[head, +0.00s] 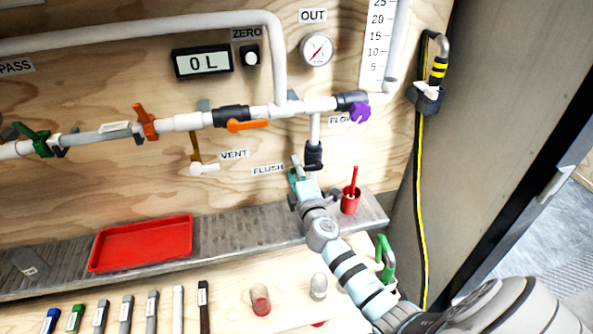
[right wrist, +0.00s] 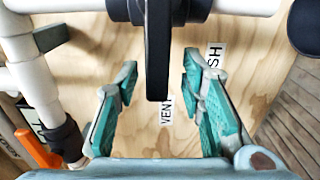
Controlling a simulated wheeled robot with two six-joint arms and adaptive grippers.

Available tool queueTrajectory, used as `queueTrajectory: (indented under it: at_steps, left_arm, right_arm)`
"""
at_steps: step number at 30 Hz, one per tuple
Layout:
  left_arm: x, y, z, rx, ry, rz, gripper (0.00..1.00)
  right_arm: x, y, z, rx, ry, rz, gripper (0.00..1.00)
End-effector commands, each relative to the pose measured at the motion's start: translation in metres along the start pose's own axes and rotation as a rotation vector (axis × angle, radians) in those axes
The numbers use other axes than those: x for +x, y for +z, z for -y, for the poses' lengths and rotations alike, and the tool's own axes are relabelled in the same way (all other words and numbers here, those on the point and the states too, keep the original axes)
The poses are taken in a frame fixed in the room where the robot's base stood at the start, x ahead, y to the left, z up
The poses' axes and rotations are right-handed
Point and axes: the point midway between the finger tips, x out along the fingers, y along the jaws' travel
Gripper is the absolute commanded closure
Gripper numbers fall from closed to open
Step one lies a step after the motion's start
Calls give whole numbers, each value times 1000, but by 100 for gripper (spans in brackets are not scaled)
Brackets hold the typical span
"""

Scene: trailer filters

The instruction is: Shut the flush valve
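The flush valve (head: 313,155) is a black valve on the short vertical pipe below the main line, right of the FLUSH label (head: 268,169). My right gripper (head: 298,176) is just below and left of it, partly covering it in the head view. In the right wrist view a long black lever (right wrist: 157,60) on a white pipe reaches down between my teal fingers. The fingers are open, one on each side of the lever, with a visible gap to each. The lever looks like the flush valve's handle. My left gripper is out of view.
Above are an orange-handled valve (head: 247,126) and a purple knob (head: 360,112).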

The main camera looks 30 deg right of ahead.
Motion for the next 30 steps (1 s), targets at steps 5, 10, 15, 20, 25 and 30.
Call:
queueTrajectory:
  at_steps: [5, 10, 15, 20, 25, 30]
  left_arm:
    - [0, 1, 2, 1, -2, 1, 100]
    - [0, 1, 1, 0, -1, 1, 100]
    - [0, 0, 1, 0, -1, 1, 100]
    - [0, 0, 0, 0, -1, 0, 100]
    - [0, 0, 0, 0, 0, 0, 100]
    - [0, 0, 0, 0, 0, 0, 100]
  right_arm:
    - [-1, 0, -1, 1, 1, 0, 64]
    - [-24, 0, 0, 1, 0, -1, 64]
    - [-72, 0, 1, 2, -1, -2, 64]
    - [-108, 0, 0, 2, -1, -1, 64]
    - [-121, 0, 0, 0, 0, 0, 64]
    - [-120, 0, 0, 0, 1, 0, 64]
